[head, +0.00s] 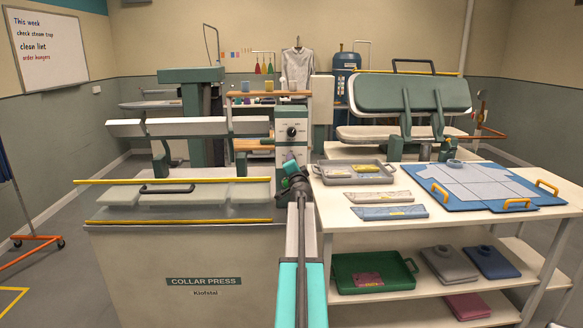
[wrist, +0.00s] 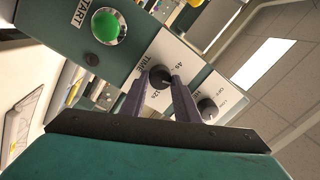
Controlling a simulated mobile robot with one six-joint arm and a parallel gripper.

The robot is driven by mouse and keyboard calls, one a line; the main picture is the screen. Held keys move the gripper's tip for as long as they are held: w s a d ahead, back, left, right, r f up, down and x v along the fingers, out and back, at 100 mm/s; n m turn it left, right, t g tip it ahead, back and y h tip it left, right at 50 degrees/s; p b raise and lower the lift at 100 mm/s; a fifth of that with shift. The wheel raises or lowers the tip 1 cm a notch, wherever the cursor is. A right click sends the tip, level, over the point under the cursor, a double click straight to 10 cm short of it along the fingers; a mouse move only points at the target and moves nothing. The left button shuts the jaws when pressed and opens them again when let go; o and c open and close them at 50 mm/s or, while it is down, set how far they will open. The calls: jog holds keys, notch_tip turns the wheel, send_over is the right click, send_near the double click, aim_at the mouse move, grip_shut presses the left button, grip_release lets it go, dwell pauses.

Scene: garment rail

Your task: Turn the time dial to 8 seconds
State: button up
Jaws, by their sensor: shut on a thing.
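The time dial (wrist: 161,73) is a round black knob on a white plate marked TIME on the control box, and it shows in the wrist view. The two purple-grey fingers of my gripper (wrist: 164,88) are shut on it, one on each side. Part of the scale is hidden by the fingers, and I cannot read the dial's setting. In the head view my gripper (head: 292,160) is at the lower part of the green control box (head: 292,113) and covers the time dial there.
A second black dial (wrist: 207,108) sits beside the time dial, and it shows higher on the box in the head view (head: 291,131). A green START button (wrist: 107,27) is on the other side. The collar press (head: 180,195) stands left; a table (head: 340,215) with a grey tray (head: 322,173) stands right.

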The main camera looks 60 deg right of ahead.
jog(key=shift+d+r+m, duration=0.1)
jog(key=shift+r+m, duration=0.1)
jog(key=shift+m, duration=1.5)
jog(key=o, duration=1)
jog(key=shift+f, duration=0.15)
jog(key=shift+o, duration=0.2)
jog(key=shift+f, duration=0.1)
jog(key=b+v, duration=0.1)
jog(key=v, duration=1.2)
jog(key=shift+s+a+b, duration=0.15)
jog(key=shift+a+b, duration=0.15)
jog(key=shift+a, duration=0.1)
